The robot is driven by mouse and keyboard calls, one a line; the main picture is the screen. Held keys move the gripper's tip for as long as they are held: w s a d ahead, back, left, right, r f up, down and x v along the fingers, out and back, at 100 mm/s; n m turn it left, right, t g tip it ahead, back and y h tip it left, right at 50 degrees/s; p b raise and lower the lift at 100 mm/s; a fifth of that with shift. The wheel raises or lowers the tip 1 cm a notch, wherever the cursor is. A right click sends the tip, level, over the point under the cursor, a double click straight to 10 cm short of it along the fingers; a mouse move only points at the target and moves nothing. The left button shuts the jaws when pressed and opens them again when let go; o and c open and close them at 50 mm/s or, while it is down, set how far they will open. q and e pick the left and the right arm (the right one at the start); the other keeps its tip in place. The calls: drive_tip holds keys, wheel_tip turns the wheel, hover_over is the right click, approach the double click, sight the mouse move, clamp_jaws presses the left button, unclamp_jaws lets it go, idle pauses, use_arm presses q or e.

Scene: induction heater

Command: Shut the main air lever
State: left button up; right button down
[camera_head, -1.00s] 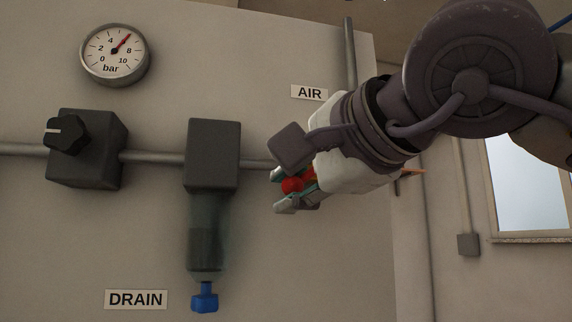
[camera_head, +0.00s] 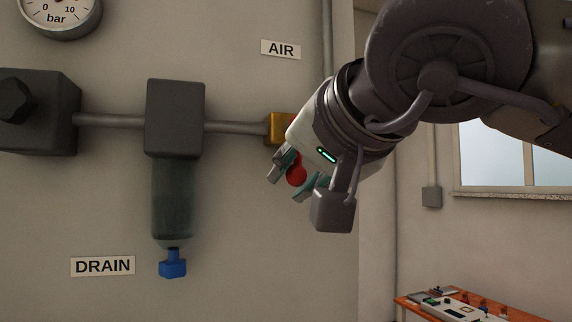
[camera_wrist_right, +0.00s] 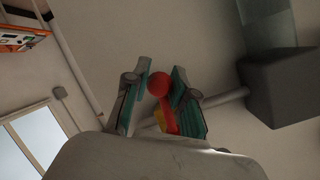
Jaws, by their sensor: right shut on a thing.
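The main air lever is red with a round knob (camera_head: 297,175), below the brass-coloured valve body (camera_head: 281,127) under the AIR label (camera_head: 281,49). The lever's arm is mostly hidden by my gripper in the head view. My right gripper (camera_head: 292,180) points down and left, its fingers on either side of the lever, shut on it. In the right wrist view the red lever (camera_wrist_right: 168,119) and its knob (camera_wrist_right: 158,84) lie between the fingertips (camera_wrist_right: 159,82), with a bit of yellow valve behind. My left gripper is not in view.
A horizontal pipe (camera_head: 235,127) runs from the valve to the dark filter block (camera_head: 175,118) with its clear bowl and blue drain knob (camera_head: 173,264). A regulator (camera_head: 38,110) and gauge (camera_head: 62,12) are at left. An orange bench (camera_head: 410,302) stands lower right.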

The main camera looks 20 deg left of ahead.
drive_tip(key=shift+w+d+n+h, duration=0.15)
drive_tip(key=shift+d+n+h, duration=0.05)
drive_tip(key=shift+n+h, duration=0.1)
idle(0.4)
drive_tip(key=c, duration=0.9)
unclamp_jaws()
drive_tip(key=shift+w+d, duration=0.15)
drive_tip(key=shift+c, duration=0.2)
drive_tip(key=shift+r, duration=0.1)
drive_tip(key=shift+s+d+r, duration=0.1)
drive_tip(key=shift+s+d, duration=0.05)
drive_tip(key=shift+s, duration=0.2)
drive_tip(key=v, duration=1.1)
drive_tip(key=shift+s, duration=0.15)
drive_tip(key=shift+d, duration=0.1)
drive_tip(key=shift+f, duration=0.2)
